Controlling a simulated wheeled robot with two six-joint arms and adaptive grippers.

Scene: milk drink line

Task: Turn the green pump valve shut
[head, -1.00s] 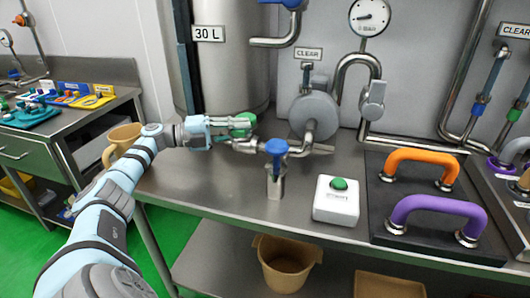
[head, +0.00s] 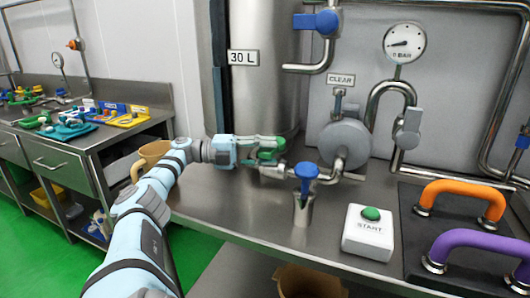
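The green pump valve (head: 269,154) sits on the pipe at the foot of the steel tank, left of the round grey pump (head: 344,142). My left gripper (head: 268,149) is at this valve, reaching in from the left. Its fingers are apart, with the green handle showing between and beside them. They overlap the handle in the picture, so I cannot tell whether they press on it. Part of the handle is hidden by the fingers. My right gripper is not in view.
A blue valve (head: 306,173) stands on the pipe just right, above a steel cup (head: 303,208). A white START box (head: 368,233) with a green button is on the bench (head: 235,200). Orange (head: 462,193) and purple (head: 480,244) handles are at the right. A tan jug (head: 152,154) is left.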

